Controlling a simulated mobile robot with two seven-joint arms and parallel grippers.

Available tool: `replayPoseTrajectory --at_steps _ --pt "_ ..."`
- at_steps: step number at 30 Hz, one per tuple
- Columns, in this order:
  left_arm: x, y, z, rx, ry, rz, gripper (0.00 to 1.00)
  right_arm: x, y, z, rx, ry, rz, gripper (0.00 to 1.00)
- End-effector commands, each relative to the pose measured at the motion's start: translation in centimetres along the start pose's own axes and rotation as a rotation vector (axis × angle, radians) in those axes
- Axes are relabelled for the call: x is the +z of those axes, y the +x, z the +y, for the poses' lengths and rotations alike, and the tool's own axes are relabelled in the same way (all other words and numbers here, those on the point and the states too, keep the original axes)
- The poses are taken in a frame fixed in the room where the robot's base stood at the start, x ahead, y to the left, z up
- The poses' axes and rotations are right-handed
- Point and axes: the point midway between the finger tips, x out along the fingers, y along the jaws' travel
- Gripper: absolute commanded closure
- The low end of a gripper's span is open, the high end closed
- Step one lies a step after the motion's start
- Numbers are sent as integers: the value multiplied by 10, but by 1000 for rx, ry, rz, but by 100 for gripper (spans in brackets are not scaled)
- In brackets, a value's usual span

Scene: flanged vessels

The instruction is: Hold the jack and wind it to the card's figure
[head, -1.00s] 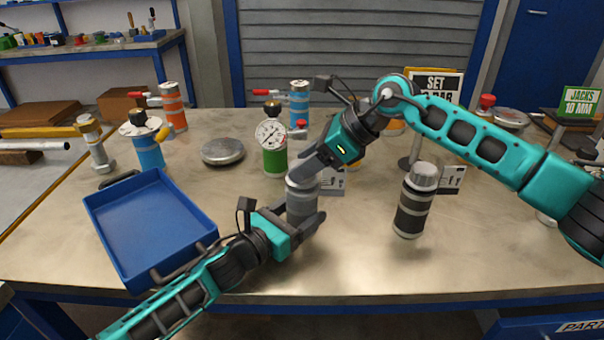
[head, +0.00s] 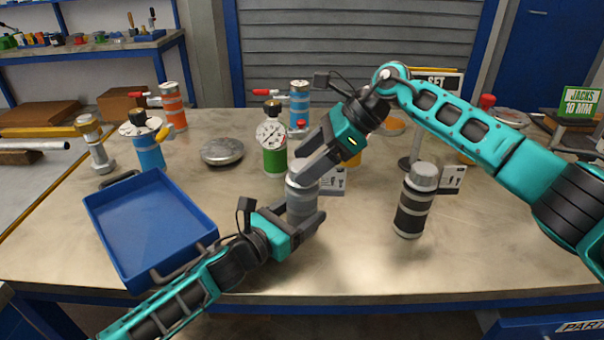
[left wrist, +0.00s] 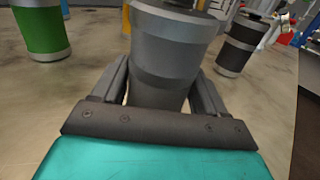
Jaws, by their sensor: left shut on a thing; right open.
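The grey jack (head: 301,203) stands upright on the bench in the head view. My left gripper (head: 307,222) is shut on its lower body; the left wrist view shows the jack's grey body (left wrist: 170,55) between the fingers. My right gripper (head: 306,170) is open at the jack's top, its fingers covering part of it; I cannot tell whether they touch. A green card (head: 580,101) at the right reads "JACKS 10 MM". A second, dark-banded jack-like cylinder (head: 413,205) stands to the right, apart from both grippers.
A blue tray (head: 150,225) lies left of my left gripper. A green vessel with a gauge (head: 272,145) stands just behind the jack. Blue (head: 148,150) and orange (head: 173,108) vessels stand behind the tray. The bench front right is clear.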

Motion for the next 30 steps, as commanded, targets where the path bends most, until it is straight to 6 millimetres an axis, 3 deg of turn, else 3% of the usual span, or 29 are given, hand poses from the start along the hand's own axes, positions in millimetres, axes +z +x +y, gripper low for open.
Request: replayPoseTrajectory --at_steps 15,30 --pt "0 0 0 0 -1 0 90 1 -50 10 -3 0 0 24" --pt "0 0 0 0 -1 0 90 2 -60 11 -3 0 -1 24"
